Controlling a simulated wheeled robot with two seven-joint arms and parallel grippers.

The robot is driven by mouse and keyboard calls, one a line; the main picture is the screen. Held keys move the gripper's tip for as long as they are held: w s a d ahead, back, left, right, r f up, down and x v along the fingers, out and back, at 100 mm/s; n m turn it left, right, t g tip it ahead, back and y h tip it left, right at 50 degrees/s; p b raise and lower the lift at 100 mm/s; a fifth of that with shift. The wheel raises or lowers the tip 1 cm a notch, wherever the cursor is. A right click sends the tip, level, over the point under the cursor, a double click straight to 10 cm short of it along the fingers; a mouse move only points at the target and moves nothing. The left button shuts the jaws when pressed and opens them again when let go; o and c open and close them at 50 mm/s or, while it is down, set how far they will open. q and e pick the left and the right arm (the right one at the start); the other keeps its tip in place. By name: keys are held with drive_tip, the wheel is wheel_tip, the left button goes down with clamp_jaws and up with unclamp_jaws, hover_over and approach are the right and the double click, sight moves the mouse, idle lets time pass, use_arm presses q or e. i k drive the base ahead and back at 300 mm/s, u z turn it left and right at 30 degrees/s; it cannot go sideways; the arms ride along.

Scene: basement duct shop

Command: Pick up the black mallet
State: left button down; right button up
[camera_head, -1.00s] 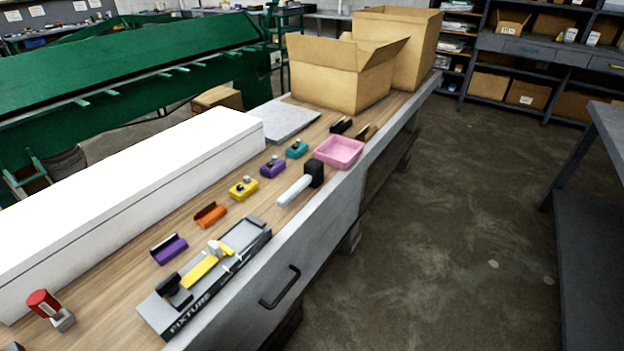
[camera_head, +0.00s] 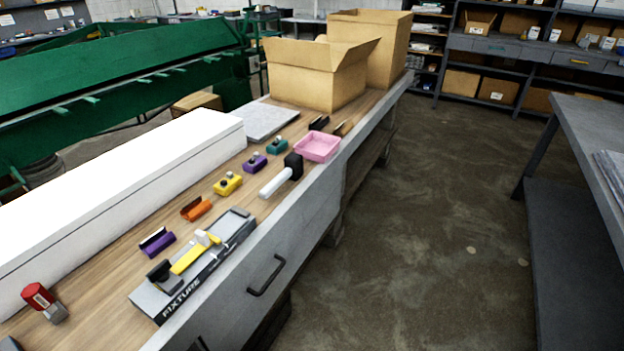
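The black mallet (camera_head: 293,166) lies on the wooden workbench (camera_head: 115,268), near its front edge. It has a black block head and a pale, whitish handle pointing to the lower left. It lies between the pink tray and the grey fixture. Neither of my grippers is in view.
The pink tray (camera_head: 318,147) stands just beyond the mallet. The fixture (camera_head: 196,262) and several small coloured blocks, such as a yellow one (camera_head: 228,184), share the bench with a long white box (camera_head: 120,190) and open cardboard boxes (camera_head: 318,85). The floor (camera_head: 430,230) at right is clear.

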sight(294, 170)
drive_tip(key=z, duration=0.5)
drive_tip(key=k, duration=1.1)
drive_tip(key=z, duration=0.5)
drive_tip(key=i, duration=0.75)
drive_tip(key=u, duration=0.8)
drive_tip(key=i, duration=0.9)
drive_tip(key=u, duration=0.9)
